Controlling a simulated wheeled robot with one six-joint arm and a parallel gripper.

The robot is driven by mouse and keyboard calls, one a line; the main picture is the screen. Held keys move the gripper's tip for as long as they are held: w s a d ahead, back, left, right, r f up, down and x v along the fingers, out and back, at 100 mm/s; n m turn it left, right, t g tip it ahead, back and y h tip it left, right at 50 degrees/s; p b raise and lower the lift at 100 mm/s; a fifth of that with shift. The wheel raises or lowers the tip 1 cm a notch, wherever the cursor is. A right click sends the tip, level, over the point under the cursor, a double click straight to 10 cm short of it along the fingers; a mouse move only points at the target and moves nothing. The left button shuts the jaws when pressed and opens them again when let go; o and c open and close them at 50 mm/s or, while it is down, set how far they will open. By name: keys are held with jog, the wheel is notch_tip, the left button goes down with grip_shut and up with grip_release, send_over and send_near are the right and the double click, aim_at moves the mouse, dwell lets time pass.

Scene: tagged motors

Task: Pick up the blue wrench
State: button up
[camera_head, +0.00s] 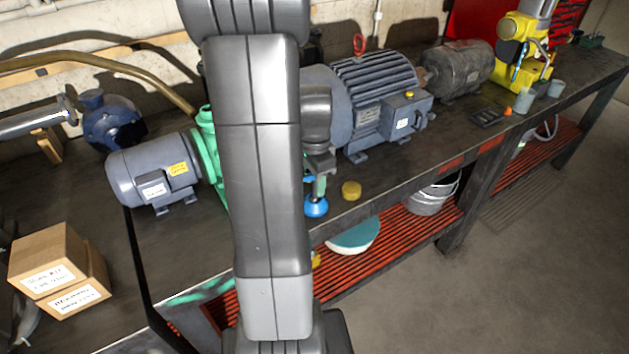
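I cannot make out a blue wrench for certain in the head view. My arm stands upright across the middle and hides part of the bench behind it. My gripper (319,163) points down over the bench, partly hidden by the arm. Its fingers are too small and covered to show whether they are open or shut. A small bright blue rounded piece (316,208) shows just below it, near the bench's front edge. I cannot tell what it belongs to or whether the gripper touches it.
A large grey-blue motor (385,95) stands right of the gripper, with a yellow round piece (351,190) before it. A grey motor (155,172) with a green pump (207,140) stands left. Cardboard boxes (58,262) sit at lower left. Red slatted shelves (405,240) lie below.

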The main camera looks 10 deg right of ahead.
jog(key=shift+f, duration=0.1)
jog(key=shift+c, duration=0.2)
grip_shut()
notch_tip(320, 180, up, 10)
jog(key=shift+r+b, duration=0.1)
jog(key=shift+b, duration=0.3)
jog(key=c, duration=0.6)
grip_release()
grip_shut()
